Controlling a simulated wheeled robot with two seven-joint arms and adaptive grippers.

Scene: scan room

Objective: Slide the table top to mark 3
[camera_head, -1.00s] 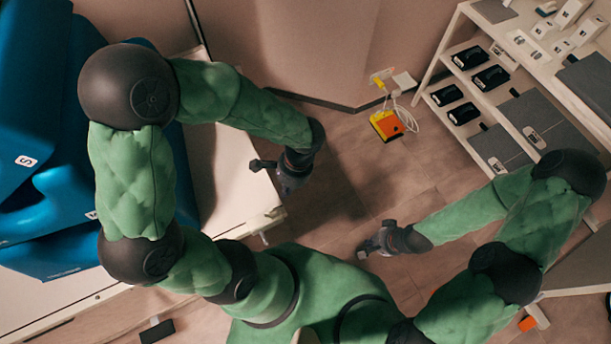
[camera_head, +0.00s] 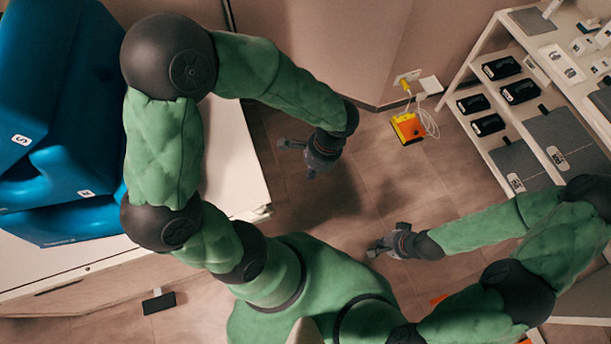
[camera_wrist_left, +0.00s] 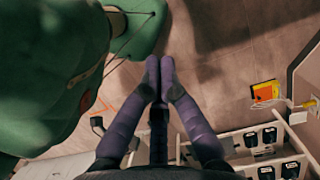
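A white table top (camera_head: 238,165) lies at the left of the head view, partly covered by large blue cushion-like pieces (camera_head: 60,150). No mark 3 is readable on it. My left gripper (camera_head: 292,148) is over the floor just right of the table's edge, apart from it as far as I can tell. In the left wrist view its two fingers (camera_wrist_left: 160,75) meet at the tips with nothing visible between them. My right gripper (camera_head: 380,246) hangs over the floor in the middle right, away from the table. Its fingers are too small to read.
A white shelf unit (camera_head: 480,140) with black devices and grey panels stands at the right. An orange-yellow box (camera_head: 407,127) with a cable sits on the floor by the wall. A small black object (camera_head: 158,302) lies at lower left. Bare floor (camera_head: 370,170) lies between table and shelves.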

